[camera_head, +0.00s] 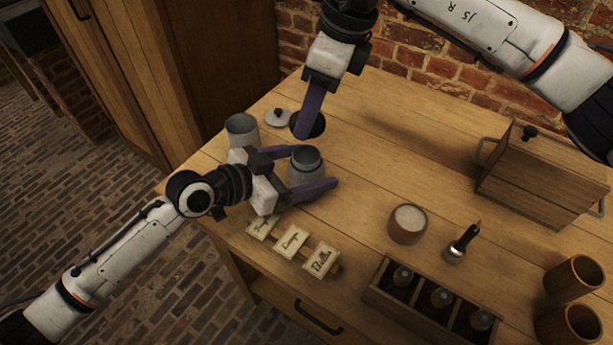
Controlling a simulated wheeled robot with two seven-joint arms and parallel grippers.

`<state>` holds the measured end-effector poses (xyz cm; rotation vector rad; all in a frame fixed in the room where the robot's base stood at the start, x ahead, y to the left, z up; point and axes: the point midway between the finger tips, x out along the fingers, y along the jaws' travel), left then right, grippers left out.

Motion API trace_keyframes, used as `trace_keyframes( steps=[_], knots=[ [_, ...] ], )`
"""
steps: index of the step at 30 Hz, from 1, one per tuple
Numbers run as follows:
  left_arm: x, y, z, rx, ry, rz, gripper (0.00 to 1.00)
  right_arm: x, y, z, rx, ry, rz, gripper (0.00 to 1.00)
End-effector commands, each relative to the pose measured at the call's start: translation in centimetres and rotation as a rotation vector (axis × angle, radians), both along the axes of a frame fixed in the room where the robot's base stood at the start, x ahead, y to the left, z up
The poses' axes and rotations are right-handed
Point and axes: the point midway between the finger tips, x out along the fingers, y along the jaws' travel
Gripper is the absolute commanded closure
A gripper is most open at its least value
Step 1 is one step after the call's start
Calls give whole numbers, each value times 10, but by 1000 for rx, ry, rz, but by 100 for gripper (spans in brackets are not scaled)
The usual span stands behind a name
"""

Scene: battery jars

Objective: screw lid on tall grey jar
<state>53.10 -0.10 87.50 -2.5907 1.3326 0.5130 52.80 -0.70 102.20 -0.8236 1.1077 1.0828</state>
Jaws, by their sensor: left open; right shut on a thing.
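A grey jar (306,164) with a dark open mouth stands upright on the table between the fingers of my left gripper (312,172). That gripper is open, with one finger behind the jar and one in front; whether either touches it I cannot tell. My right gripper (302,130) comes down from above, shut on a dark round lid (316,126). The lid is just behind the jar's mouth in the picture, apart from it. The fingers hide part of the lid. A second grey jar (242,130) stands behind my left gripper.
A pale lid with a knob (278,118) lies at the back left. Lettered cards (291,241) lie in front. A bowl (407,224), a small dark-topped bottle (461,243), a divided crate (372,296), cups (574,277) and a wooden box (540,177) stand to the right. The table's middle is clear.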

Motion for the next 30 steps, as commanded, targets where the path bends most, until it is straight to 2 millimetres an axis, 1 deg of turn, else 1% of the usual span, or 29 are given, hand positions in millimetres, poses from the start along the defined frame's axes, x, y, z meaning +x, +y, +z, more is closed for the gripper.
trace_keyframes(
  steps=[7, 8, 9, 11, 18, 19, 23, 30],
  knots=[
    [0, 0, 0, -1, -1, 0, 24, 0, 0, 0, 0, 0, 0, 74],
    [0, 0, 0, 0, 0, 0, 27, 0, 0, 0, 0, 0, 0, 74],
    [0, 0, 0, 0, 0, 0, 34, 0, 0, 0, 0, 0, 0, 74],
    [0, 0, 0, -1, -1, 0, 44, 0, 0, 0, 0, 0, 0, 74],
    [0, 0, 0, 0, 0, 0, 85, 0, 0, 0, 0, 0, 0, 74],
    [0, 0, 0, 0, 0, 0, 86, 0, 0, 0, 0, 0, 0, 74],
    [0, 0, 0, 0, 0, 0, 86, 0, 0, -6, -1, 1, 0, 75],
    [0, 0, 0, 0, 0, 0, 86, -1, 1, -40, 4, 1, 0, 75]
  ],
)
